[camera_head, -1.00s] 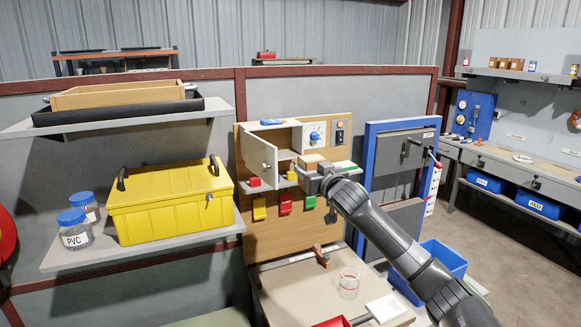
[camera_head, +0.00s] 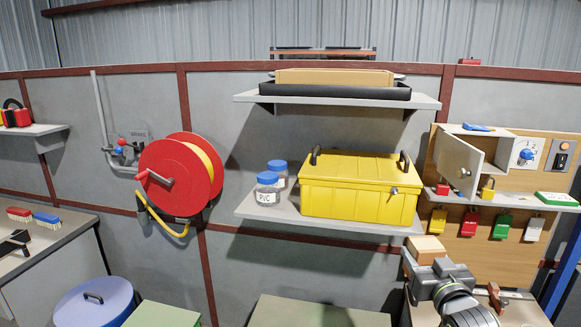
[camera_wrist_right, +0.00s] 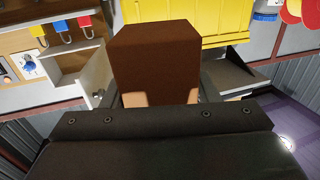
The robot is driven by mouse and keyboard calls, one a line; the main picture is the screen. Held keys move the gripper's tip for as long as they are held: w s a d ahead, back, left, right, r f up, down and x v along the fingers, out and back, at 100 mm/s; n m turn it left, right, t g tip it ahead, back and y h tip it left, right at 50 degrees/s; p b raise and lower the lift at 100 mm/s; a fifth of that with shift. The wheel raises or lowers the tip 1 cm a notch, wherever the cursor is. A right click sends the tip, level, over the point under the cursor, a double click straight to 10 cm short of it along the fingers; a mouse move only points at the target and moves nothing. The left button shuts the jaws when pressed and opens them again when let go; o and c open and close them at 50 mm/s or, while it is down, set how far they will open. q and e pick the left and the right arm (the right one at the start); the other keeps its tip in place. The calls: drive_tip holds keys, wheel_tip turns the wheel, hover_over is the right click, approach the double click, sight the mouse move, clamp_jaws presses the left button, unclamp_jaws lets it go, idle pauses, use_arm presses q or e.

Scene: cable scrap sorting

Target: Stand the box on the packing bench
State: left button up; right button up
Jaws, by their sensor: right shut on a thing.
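A small tan cardboard box (camera_head: 426,246) is between the fingers of my right gripper (camera_head: 428,259), low at the right of the head view. The gripper is shut on it and holds it in front of the wall. In the right wrist view the box (camera_wrist_right: 154,55) shows a dark brown, shaded face above the dark gripper body. My left gripper is not in view. Several work surfaces show, but I cannot tell which one is the packing bench.
A shelf holds a yellow case (camera_head: 358,190) and PVC jars (camera_head: 267,189). A panel carries an open cabinet (camera_head: 459,164) and coloured padlocks. A red hose reel (camera_head: 180,174) hangs left. Brushes lie on a bench (camera_head: 62,232) at far left. A blue drum (camera_head: 95,305) stands below.

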drive_tip(key=s+a+f+b, duration=0.1)
drive_tip(key=s+a+b, duration=0.3)
drive_tip(key=s+a, duration=0.5)
drive_tip(key=shift+s, duration=0.8)
drive_tip(key=s+a+f+n+g+y, duration=0.3)
drive_tip(key=a+f+n+g+y, duration=0.2)
drive_tip(key=a+n+g+y, duration=0.2)
drive_tip(key=s+a+f+n+g+y, duration=0.4)
drive_tip(key=a+n+g+y, duration=0.3)
drive_tip(key=n+g+y, duration=0.2)
drive_tip(key=shift+a+f+n+g+y, duration=0.35)
drive_tip(key=shift+f+n+y, duration=0.2)
drive_tip(key=shift+y, duration=0.45)
